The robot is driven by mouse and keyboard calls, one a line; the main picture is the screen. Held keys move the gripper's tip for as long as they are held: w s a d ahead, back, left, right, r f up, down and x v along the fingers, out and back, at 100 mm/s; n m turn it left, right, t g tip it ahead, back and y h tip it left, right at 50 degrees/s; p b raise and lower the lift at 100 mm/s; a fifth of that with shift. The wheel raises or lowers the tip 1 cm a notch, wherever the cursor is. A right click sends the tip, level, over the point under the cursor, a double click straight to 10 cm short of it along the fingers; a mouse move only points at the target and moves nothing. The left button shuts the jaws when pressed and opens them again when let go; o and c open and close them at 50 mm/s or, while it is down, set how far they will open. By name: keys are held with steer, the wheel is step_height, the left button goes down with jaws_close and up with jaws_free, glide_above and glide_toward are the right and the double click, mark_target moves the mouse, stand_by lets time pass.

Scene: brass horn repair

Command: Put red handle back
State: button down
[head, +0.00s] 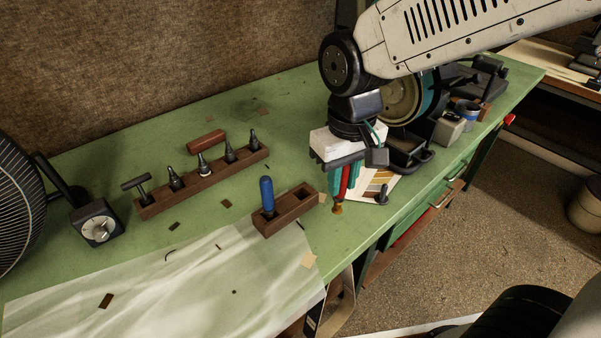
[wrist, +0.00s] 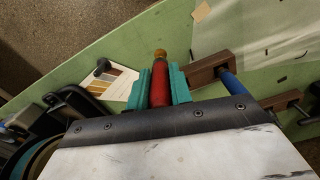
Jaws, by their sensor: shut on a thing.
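My gripper (head: 343,183) is shut on the red handle (head: 343,186) and holds it upright above the right part of the green bench. In the wrist view the red handle (wrist: 159,86) sits between the teal jaws, with its brass end (wrist: 160,55) sticking out past them. A short dark wooden holder (head: 286,213) stands to the left of my gripper in the head view. A blue handle (head: 267,194) stands in its left hole, and its right hole looks empty. The holder is also in the wrist view (wrist: 205,72), to the right of the jaws, partly hidden.
A long wooden rack (head: 212,178) with several dark tools stands further left. A dial box (head: 97,224) and fan are at the far left. A colour card (head: 378,188) lies by my gripper. A grinder-like machine (head: 408,105) stands behind. A translucent sheet (head: 190,285) covers the front left.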

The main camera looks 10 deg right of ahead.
steer(key=shift+w+a+f, duration=0.75)
steer(key=shift+w+a, duration=0.3)
steer(key=shift+w, duration=0.15)
steer(key=shift+w+a+f, duration=0.7)
steer(key=shift+w+a, duration=0.3)
steer(key=shift+w, duration=0.2)
steer(key=shift+w+a+f, duration=0.75)
steer(key=shift+w+a, duration=0.3)
steer(key=shift+w, duration=0.15)
steer(key=shift+f, duration=0.15)
steer(key=c, duration=1.3)
jaws_free()
steer(key=shift+o, duration=0.2)
step_height(320, 180, up, 12)
steer(key=shift+r, duration=0.2)
